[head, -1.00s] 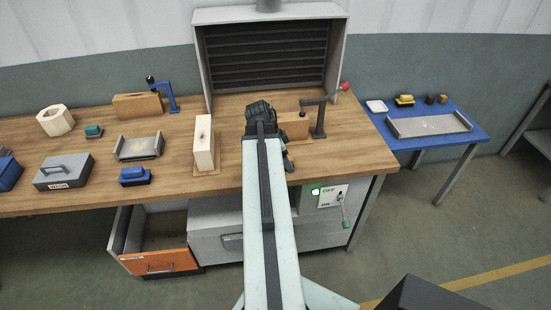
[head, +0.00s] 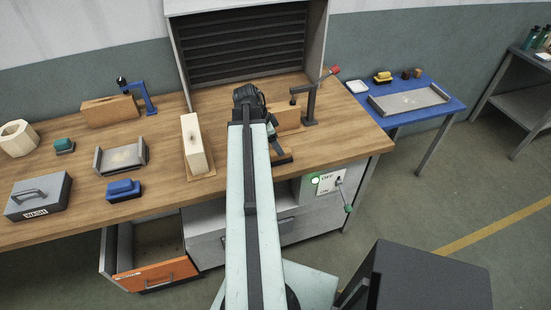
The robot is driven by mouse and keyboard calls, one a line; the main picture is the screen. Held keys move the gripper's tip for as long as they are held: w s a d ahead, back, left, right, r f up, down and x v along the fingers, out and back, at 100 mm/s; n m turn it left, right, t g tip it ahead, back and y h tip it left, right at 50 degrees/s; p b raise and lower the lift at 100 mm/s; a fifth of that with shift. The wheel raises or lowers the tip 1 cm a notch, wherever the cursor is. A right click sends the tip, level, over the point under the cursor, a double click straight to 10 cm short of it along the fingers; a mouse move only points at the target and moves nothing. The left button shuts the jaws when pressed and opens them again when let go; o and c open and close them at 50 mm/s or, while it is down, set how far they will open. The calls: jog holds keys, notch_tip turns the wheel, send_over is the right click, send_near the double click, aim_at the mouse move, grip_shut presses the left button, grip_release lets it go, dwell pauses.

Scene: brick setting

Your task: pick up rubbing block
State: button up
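Several small blocks could be the rubbing block, and I cannot tell which one it is. A blue block with a dark base (head: 124,190) lies near the bench's front edge, left of my arm. A smaller green block (head: 64,146) lies behind it to the left. My gripper (head: 249,97) is over the wooden bench, away from all these blocks. My arm hides its fingers, so its opening does not show.
Near my gripper stand a clamp (head: 311,105) with a red knob and a cream block (head: 195,145). A grey tray (head: 120,157), WASH box (head: 38,196) and blue clamp (head: 140,95) are at left. An orange-fronted drawer (head: 150,276) is open below.

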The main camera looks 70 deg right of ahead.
aim_at(276, 160)
jog(key=shift+f, duration=0.15)
jog(key=b+x, duration=0.5)
jog(key=shift+w+a+f, duration=0.1)
jog(key=shift+w+f, duration=0.2)
jog(key=shift+r, duration=0.2)
grip_shut()
